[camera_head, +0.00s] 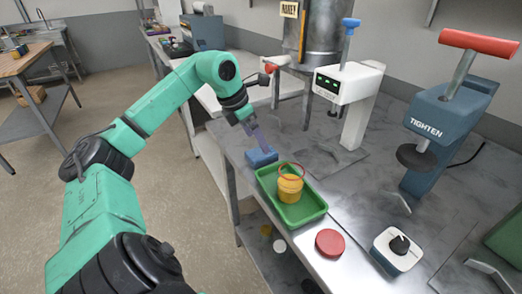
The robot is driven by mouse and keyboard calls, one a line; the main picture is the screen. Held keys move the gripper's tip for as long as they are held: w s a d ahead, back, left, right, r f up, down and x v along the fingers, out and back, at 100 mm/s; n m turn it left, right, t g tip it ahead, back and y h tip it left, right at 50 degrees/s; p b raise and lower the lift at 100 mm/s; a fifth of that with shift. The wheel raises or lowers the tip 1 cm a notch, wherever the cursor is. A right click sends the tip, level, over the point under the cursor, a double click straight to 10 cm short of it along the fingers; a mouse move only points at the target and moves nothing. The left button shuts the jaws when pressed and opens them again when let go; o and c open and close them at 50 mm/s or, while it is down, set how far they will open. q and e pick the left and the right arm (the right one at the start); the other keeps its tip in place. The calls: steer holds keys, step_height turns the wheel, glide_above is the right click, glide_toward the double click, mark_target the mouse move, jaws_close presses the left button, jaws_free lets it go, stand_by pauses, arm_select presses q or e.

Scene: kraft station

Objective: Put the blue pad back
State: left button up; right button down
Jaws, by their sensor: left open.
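The blue pad (262,158) lies on the grey bench near its left edge, just behind the green tray. My left gripper (263,148) is directly above the pad, with its fingers pointing down. It is open, and its fingertips are close to the pad's top. I cannot tell whether they touch it. My right gripper is not in view.
The green tray (309,211) holds a yellow cup (290,189) with a red ring. A red disc (329,242) and a white knob box (397,251) lie in front. A white machine (345,92) and a blue press (437,118) stand behind and right.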

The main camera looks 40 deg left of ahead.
arm_select(q)
steer(key=v, duration=0.6)
steer(key=shift+r, duration=0.15)
